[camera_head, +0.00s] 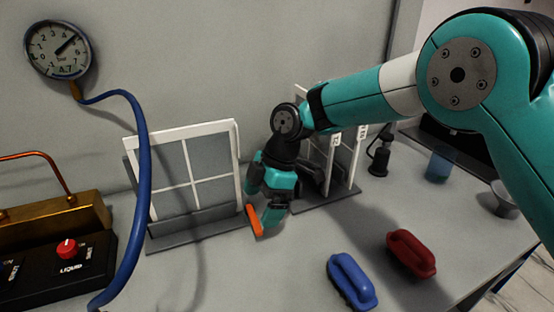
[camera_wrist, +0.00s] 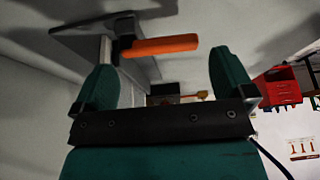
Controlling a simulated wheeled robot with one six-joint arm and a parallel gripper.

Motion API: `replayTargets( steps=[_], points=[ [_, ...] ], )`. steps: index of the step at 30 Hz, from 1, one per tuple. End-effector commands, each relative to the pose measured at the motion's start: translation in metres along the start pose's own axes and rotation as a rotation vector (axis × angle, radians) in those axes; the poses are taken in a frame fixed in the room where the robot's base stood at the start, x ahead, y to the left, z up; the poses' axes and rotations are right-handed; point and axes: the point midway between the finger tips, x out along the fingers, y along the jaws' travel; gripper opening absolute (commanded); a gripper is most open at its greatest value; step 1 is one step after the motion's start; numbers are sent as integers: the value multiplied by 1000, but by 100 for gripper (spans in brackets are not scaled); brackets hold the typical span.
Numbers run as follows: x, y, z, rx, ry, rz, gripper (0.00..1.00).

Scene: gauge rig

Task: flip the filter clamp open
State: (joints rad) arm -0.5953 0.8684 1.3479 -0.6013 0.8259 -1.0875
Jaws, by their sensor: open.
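The filter clamp is an orange lever (camera_head: 254,220) at the lower right corner of a white-framed filter panel (camera_head: 188,172) in the head view. In the wrist view the orange lever (camera_wrist: 160,46) lies crosswise just beyond and between my fingers, joined to a dark pivot at its left end. My gripper (camera_head: 265,208) is beside the lever in the head view, pointing down. Its two teal fingers (camera_wrist: 165,85) stand wide apart with nothing held between them. Whether a finger touches the lever I cannot tell.
A blue hose (camera_head: 140,190) hangs from a round gauge (camera_head: 60,50), left of the panel. Another framed panel (camera_head: 345,160) stands behind my gripper to the right. Blue (camera_head: 350,282) and red (camera_head: 410,254) handled blocks lie on the right front table. A control box (camera_head: 65,262) is left.

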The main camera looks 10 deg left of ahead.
Motion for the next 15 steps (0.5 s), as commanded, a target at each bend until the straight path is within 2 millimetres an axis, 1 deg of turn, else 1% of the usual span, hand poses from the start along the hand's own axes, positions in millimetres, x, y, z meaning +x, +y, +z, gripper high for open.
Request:
replayTargets(
  steps=[1, 9, 12, 15],
  points=[
    [-14, 1, 1, 1, 0, 6, 100],
    [-85, 2, 1, 0, 0, 6, 100],
    [-108, 2, 0, 0, 0, 4, 100],
    [-126, 1, 0, -1, -1, 2, 100]
  ],
)
